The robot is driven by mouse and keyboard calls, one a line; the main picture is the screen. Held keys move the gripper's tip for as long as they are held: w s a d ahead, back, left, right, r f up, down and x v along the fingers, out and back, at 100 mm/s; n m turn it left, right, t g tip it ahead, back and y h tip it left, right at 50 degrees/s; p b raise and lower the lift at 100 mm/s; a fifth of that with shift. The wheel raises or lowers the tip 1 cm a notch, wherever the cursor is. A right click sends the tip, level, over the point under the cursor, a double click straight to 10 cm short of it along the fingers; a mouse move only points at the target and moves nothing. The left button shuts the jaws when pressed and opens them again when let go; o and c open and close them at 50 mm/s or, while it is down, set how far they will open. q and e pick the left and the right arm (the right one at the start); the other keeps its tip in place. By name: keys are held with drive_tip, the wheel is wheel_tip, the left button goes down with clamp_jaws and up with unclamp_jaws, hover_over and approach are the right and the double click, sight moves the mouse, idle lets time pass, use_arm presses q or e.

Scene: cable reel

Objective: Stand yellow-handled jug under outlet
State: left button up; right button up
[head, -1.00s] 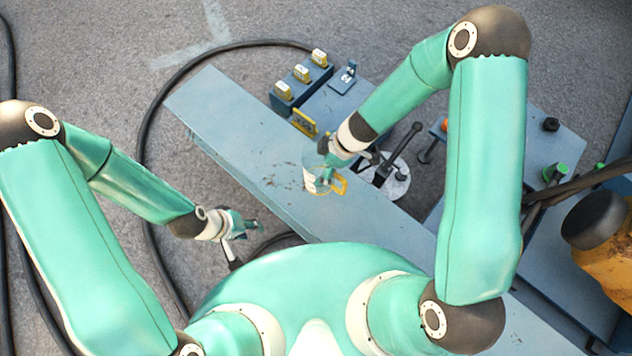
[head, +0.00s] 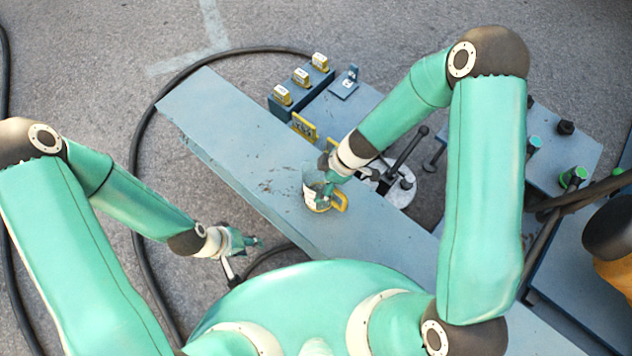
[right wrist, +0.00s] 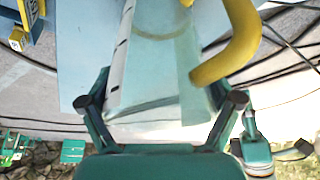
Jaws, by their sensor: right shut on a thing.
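The jug (head: 314,194) has a clear body with a pale scale strip and a yellow handle (head: 341,201). In the head view it is over the middle of the long blue bench; I cannot tell whether it touches the top. My right gripper (head: 328,180) is shut on the jug's wall. In the right wrist view the clear jug (right wrist: 160,75) fills the space between the fingers, with the yellow handle on the right. My left gripper (head: 248,241) is off the bench's near side; its jaws are too small to read. I cannot make out the outlet.
The blue bench (head: 225,125) runs diagonally. Behind it stand a block with several yellow-tagged parts (head: 301,76), a yellow tag plate (head: 304,127) and a round pale plate with a black lever (head: 405,147). A black cable (head: 139,190) curves on the floor. The bench's left end is clear.

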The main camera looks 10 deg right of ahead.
drive_tip(key=shift+f, duration=0.1)
drive_tip(key=o, duration=0.9)
drive_tip(key=shift+o, duration=0.2)
